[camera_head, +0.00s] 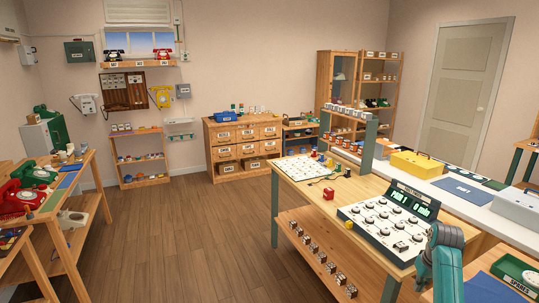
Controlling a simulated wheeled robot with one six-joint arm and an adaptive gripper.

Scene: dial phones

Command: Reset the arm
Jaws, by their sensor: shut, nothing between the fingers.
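Part of my arm (446,262), teal with a dark grey joint, rises at the lower right of the head view, in front of the right workbench (318,190). It overlaps the near right corner of a white test panel (378,226) with several round dials and a lit green display (412,203). The fingers of my gripper do not show in this view. I see nothing held by the part of the arm in view.
A red block (328,193) and a white board (313,170) lie on the right workbench. A yellow toolbox (416,164) and a grey box (518,208) stand behind. A left bench holds a red phone (22,196). The wooden floor (180,240) between is clear.

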